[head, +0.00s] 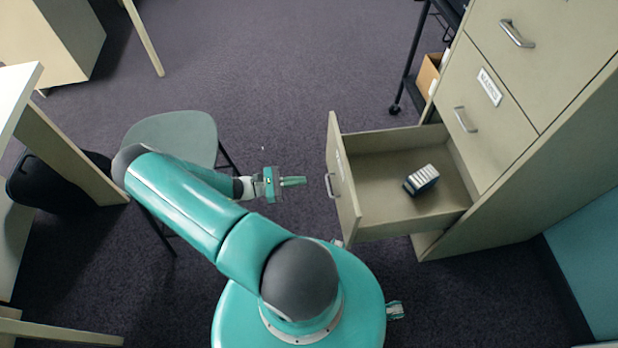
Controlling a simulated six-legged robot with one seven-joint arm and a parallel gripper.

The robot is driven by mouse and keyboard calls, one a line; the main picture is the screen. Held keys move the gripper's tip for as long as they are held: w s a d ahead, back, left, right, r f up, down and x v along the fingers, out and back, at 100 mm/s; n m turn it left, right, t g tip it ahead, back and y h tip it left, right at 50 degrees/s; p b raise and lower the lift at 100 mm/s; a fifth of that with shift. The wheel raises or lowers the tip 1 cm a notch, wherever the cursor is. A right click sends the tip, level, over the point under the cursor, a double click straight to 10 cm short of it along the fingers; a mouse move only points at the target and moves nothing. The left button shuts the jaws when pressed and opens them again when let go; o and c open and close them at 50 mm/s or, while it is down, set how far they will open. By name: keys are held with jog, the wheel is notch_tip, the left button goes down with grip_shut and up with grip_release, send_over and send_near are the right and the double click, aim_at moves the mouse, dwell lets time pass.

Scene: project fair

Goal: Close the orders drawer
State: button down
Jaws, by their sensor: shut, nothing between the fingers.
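The open drawer (345,185) is the lowest visible one of a beige cabinet (520,150) at the right. It is pulled out toward the left, with a metal handle (330,186) on its front. A label on its front is too oblique to read. My gripper (303,181) is shut and empty, just left of the drawer front and pointing at it near the handle, with a small gap apparent. A dark and white block-like object (421,180) lies inside the drawer.
The closed drawer above has a label (489,87) and handle (464,119). A grey-green chair (180,138) stands behind my arm at the left. A black wheeled cart (408,75) holding a cardboard box (428,74) stands beside the cabinet. Carpet is clear at top middle.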

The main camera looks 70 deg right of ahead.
aim_at(344, 175)
jog(key=x, duration=1.2)
jog(key=shift+s, duration=0.25)
jog(key=shift+s+d, duration=0.1)
jog(key=shift+d, duration=0.05)
